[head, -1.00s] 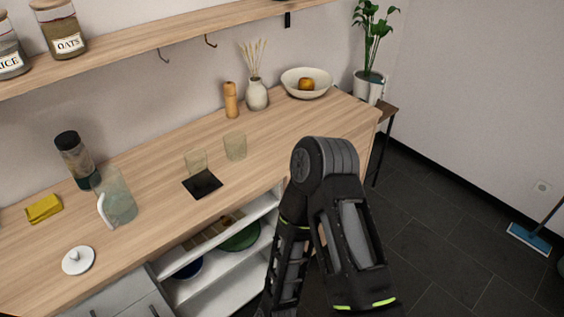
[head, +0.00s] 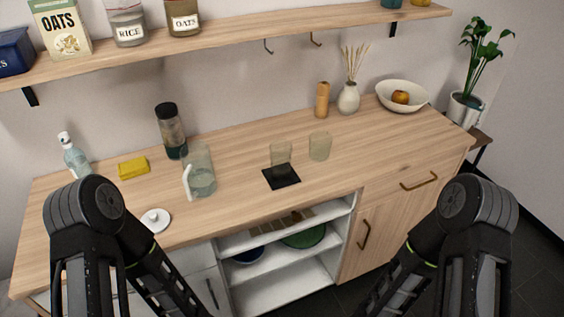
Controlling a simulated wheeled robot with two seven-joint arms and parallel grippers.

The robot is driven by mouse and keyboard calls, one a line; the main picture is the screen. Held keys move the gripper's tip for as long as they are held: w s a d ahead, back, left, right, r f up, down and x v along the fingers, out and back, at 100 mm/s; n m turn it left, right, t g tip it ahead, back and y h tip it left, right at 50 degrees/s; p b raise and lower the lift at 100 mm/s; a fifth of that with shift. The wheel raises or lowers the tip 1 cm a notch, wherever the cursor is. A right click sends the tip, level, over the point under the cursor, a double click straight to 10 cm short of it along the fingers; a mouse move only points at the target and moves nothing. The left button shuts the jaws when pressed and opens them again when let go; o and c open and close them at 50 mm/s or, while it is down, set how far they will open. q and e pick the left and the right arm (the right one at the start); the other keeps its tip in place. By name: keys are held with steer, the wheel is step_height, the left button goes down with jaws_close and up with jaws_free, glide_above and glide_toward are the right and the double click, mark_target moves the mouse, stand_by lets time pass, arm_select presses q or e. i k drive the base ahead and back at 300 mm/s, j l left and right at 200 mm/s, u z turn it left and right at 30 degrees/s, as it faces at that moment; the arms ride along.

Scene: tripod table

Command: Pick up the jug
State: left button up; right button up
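The jug (head: 201,175) is clear glass with a white handle on its left side. It stands upright on the wooden counter (head: 235,200), left of the middle. A white round lid (head: 155,219) with a knob lies on the counter, in front and to the left of the jug. Both my arms show at the bottom of the head view, one at each side, in front of the counter. Neither arm touches the jug. My grippers are out of the picture.
A dark bottle (head: 171,131) stands just behind the jug. A yellow cloth (head: 134,168) and a soap bottle (head: 74,155) are to the left. Two glasses, one (head: 281,154) at a black coaster (head: 282,177), stand to the right. A shelf (head: 230,36) runs above.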

mark_target(199, 179)
steer(key=l+u, duration=0.2)
steer(key=l, duration=0.45)
steer(key=l+u, duration=0.15)
steer(key=l, duration=0.45)
steer(key=k+l+u, duration=0.2)
steer(key=l, duration=0.45)
steer(key=l+u, duration=0.2)
steer(key=l, duration=0.45)
